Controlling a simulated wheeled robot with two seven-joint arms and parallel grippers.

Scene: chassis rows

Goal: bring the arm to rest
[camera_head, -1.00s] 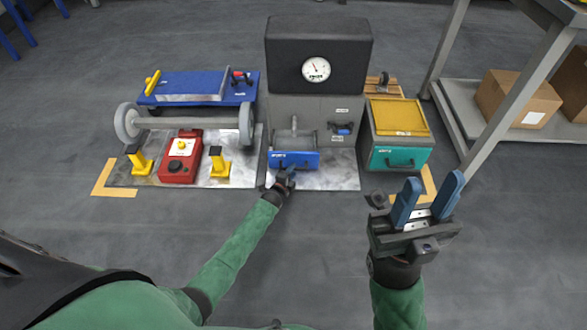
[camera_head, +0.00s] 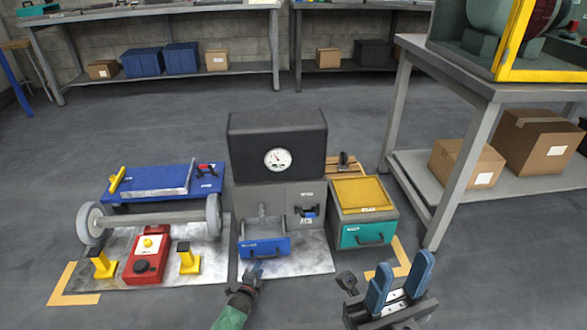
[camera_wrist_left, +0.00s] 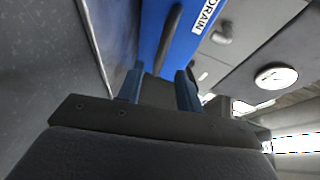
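My left gripper (camera_head: 256,271) is just in front of the blue drawer (camera_head: 265,249) at the foot of the grey cabinet (camera_head: 276,190). In the left wrist view its two blue fingers (camera_wrist_left: 158,88) are apart with nothing between them.
A teal drawer unit with a yellow lid (camera_head: 364,194) stands right of the cabinet. Left are a wheeled axle (camera_head: 155,219), a red jack (camera_head: 147,262) and yellow stands (camera_head: 188,259). A table with boxes (camera_head: 467,161) is at right.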

